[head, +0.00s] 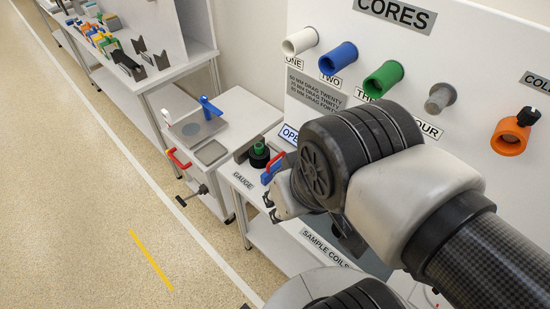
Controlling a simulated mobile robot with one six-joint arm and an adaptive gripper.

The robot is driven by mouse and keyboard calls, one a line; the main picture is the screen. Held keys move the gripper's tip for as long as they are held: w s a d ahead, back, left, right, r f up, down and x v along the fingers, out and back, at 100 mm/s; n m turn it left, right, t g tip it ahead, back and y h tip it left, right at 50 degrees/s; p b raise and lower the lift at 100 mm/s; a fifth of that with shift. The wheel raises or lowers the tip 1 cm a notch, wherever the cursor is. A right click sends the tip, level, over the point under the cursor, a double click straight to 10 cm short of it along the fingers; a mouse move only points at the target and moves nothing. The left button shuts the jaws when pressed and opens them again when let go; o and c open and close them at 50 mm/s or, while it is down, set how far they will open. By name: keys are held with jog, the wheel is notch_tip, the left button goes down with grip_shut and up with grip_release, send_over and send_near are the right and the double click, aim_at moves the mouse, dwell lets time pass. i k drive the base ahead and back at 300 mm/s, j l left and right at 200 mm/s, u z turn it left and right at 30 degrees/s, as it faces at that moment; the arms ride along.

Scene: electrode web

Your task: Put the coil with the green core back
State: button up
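A black coil with a green core (260,153) sits at the back of the bench marked GAUGE, beside a dark block and a red-and-blue handled part. My gripper (270,208) is in front of the bench's front edge, lower in the picture than the coil and apart from it. Its two dark fingertips show apart with nothing seen between them. My arm hides much of the bench top behind that label.
The CORES board (465,50) carries white (300,41), blue (338,58), green (383,79) and grey (440,97) cores and an orange one (510,137). The floor at left is clear.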

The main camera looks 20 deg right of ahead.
aim_at(259, 154)
jog(key=z, duration=1)
jog(key=i+j+z, duration=0.1)
jog(key=j+z, duration=0.15)
jog(key=z, duration=0.2)
jog(key=j+z, duration=0.25)
jog(key=z, duration=0.25)
jog(key=j+z, duration=0.3)
jog(key=z, duration=0.15)
jog(key=j+z, duration=0.25)
jog(key=z, duration=0.2)
jog(key=k+j+z, duration=0.1)
jog(key=j+z, duration=0.15)
jog(key=z, duration=0.25)
jog(key=k+j+z, duration=0.3)
jog(key=k+j, duration=0.45)
jog(key=j, duration=0.25)
jog(key=k+j+z, duration=0.35)
jog(key=k+j, duration=0.45)
jog(key=j, duration=0.1)
